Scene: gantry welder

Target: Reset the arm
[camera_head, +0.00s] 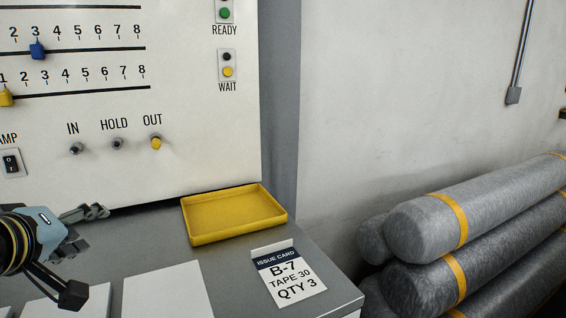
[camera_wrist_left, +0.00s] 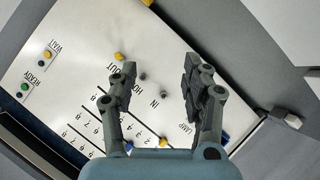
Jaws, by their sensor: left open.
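My left gripper (camera_head: 85,253) comes in from the left edge in the head view, low in front of the white control panel (camera_head: 200,95) and over the grey bench (camera_head: 235,275). Its two fingers are spread with nothing between them. In the left wrist view the open fingers (camera_wrist_left: 160,85) frame the panel (camera_wrist_left: 95,70), which appears turned over, with its IN, HOLD and OUT knobs beyond the fingertips. The fingers appear apart from the panel. My right gripper is in neither view.
A yellow tray (camera_head: 235,236), empty, sits on the bench by the panel. An issue card (camera_head: 289,277) reading B-7, TAPE 30, QTY 3 stands near the bench's right edge. White sheets (camera_head: 168,292) lie at the front. Grey cylinders (camera_head: 425,235) with yellow bands are stacked right.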

